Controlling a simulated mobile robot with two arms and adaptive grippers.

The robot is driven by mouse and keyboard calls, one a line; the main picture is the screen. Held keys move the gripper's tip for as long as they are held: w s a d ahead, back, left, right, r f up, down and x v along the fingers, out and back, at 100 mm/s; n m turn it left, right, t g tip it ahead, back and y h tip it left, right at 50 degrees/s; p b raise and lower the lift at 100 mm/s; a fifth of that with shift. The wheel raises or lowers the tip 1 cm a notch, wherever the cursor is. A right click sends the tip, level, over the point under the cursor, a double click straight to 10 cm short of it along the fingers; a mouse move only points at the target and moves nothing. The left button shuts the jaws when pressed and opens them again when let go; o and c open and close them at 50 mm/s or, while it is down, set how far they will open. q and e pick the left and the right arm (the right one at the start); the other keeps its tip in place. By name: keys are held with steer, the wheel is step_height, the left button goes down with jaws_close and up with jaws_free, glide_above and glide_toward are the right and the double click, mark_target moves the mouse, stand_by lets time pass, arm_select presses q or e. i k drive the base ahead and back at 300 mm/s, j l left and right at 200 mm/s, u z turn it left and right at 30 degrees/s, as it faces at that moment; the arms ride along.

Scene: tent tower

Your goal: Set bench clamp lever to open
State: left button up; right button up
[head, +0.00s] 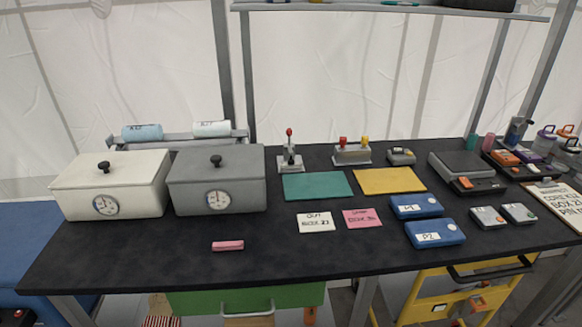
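A small grey metal device with an upright lever and red knob, seemingly the bench clamp (290,162), stands at the back middle of the dark bench (290,245). Its lever (290,142) points roughly straight up. At this size I cannot tell whether its jaw is open or closed. To its right is a second grey device (352,157) with a red and a yellow knob. Neither of my grippers shows in the head view.
White (110,185) and grey (220,180) lidded boxes with dials fill the left side. Green (317,186) and yellow (390,181) mats, cards and blue cases (435,233) lie centre and right. A pink bar (228,245) lies at front; bare bench surrounds it.

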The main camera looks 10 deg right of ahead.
mark_target(289, 131)
steer(key=l+u, duration=0.35)
steer(key=i+l+u, duration=0.1)
steer(key=l+u, duration=0.45)
steer(key=u, duration=0.15)
